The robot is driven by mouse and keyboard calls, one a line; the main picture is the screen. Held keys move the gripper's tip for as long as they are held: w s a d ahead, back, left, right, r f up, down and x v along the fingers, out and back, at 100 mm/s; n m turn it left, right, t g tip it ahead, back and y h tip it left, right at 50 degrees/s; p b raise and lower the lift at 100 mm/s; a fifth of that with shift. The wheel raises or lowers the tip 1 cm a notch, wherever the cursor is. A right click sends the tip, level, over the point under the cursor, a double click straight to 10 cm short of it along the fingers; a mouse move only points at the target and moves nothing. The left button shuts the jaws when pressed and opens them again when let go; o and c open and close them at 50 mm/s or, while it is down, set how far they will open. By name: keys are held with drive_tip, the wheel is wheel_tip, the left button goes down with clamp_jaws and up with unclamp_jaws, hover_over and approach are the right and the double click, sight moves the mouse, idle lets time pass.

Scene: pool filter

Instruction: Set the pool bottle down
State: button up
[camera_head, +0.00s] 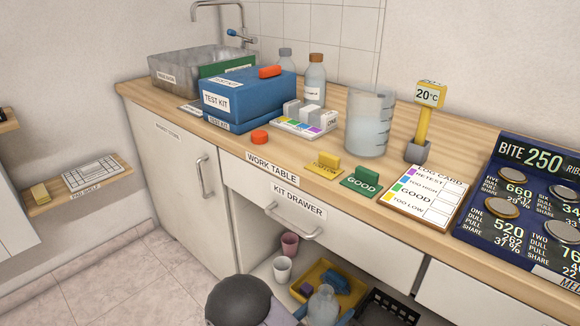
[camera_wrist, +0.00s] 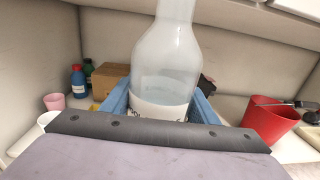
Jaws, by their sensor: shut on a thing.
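The pool bottle (camera_wrist: 165,62) is clear, with pale liquid inside and a white label low down. It stands upright in the wrist view, and its top runs out of the frame. My gripper (camera_wrist: 162,108) has its blue fingers shut on either side of it, near the label. In the head view the bottle (camera_head: 323,304) shows at the bottom edge, in front of the open space under the work table (camera_head: 222,142). Its base is hidden, so I cannot tell whether it touches anything.
Under the table are a pink cup (camera_head: 290,244), a white cup (camera_head: 282,268), a yellow tray (camera_head: 341,276) and a black crate (camera_head: 392,306). The wrist view shows a brown box (camera_wrist: 108,78) and a red bin (camera_wrist: 268,120). The kit drawer (camera_head: 290,212) overhangs this space.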

drive_tip(key=w+a+r+n+t+y+p, duration=0.25)
drive_tip(key=w+a+r+p, duration=0.4)
drive_tip(key=a+p, duration=0.45)
drive_tip(key=w+a+r+n+t+y+p, duration=0.25)
drive_tip(key=w+a+r+y+p, duration=0.2)
drive_tip(key=a+r+p, duration=0.5)
drive_tip(key=w+a+r+n+y+p, duration=0.1)
drive_tip(key=w+a+r+p, duration=0.2)
drive_tip(key=r, duration=0.3)
drive_tip(key=w+a+r+n+y+p, duration=0.1)
drive_tip(key=w+a+r+y+p, duration=0.1)
drive_tip(key=w+a+r+p, duration=0.3)
drive_tip(key=w+d+r+m+g+h+b, duration=0.1)
drive_tip(key=w+d+r+m+h+b, duration=0.2)
drive_tip(key=d+r, duration=0.75)
drive_tip(key=w+d+r+h+b, duration=0.25)
drive_tip(key=d+r+b, duration=0.25)
drive_tip(key=d+r, duration=0.55)
drive_tip(key=shift+w+d+f, duration=0.1)
drive_tip(key=shift+w+f, duration=0.1)
drive_tip(key=shift+f, duration=2.5)
drive_tip(key=shift+w+d+f, duration=0.1)
drive_tip(key=shift+w+f, duration=0.05)
drive_tip(key=shift+f, duration=2.55)
